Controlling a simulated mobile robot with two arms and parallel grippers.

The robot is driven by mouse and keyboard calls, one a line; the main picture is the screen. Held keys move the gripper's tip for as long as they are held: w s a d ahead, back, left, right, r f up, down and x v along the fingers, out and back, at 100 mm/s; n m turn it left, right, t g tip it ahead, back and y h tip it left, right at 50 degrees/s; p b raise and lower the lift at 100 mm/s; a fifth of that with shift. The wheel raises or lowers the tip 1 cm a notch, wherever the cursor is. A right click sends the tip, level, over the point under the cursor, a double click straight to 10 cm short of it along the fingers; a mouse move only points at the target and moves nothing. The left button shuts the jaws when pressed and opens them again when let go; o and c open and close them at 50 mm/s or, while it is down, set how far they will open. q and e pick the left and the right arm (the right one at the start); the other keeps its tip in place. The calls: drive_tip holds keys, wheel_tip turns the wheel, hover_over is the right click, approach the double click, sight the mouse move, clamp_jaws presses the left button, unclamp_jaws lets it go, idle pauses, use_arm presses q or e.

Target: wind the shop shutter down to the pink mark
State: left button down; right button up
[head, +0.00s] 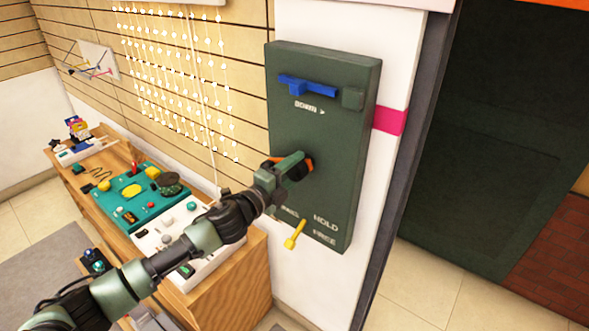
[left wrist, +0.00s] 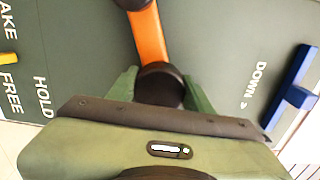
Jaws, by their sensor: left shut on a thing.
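A dark green winder box (head: 338,130) is fixed to the white pillar. My left gripper (head: 290,166) is at its middle, shut on the dark knob (left wrist: 160,84) of the orange crank (left wrist: 148,36); in the head view the gripper hides most of the crank. A blue bar (head: 308,87) sits above the word DOWN. A yellow lever (head: 294,235) sits low on the box beside HOLD and FREE; its setting is unclear. The pink mark (head: 390,121) is a band on the pillar. A dark green surface (head: 500,130), perhaps the shutter, fills the opening at right. My right gripper is out of view.
A wooden bench (head: 235,265) with a teal panel (head: 140,195) and a white control box (head: 190,240) stands left of the pillar. Strings of small lights (head: 180,80) hang on the slatted wall. The tiled floor (head: 415,285) right of the pillar is clear.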

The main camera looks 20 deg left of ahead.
use_arm(q)
drive_tip(key=shift+m, duration=0.3)
drive_tip(key=c, duration=0.6)
unclamp_jaws()
drive_tip(key=shift+s+a+f, duration=0.15)
drive_tip(key=shift+s, duration=0.3)
drive_tip(key=b+v, duration=0.2)
drive_tip(key=v, duration=0.3)
drive_tip(key=shift+s+a, duration=0.15)
drive_tip(key=shift+s, duration=0.15)
drive_tip(key=shift+s+a, duration=0.15)
drive_tip(key=shift+s, duration=0.4)
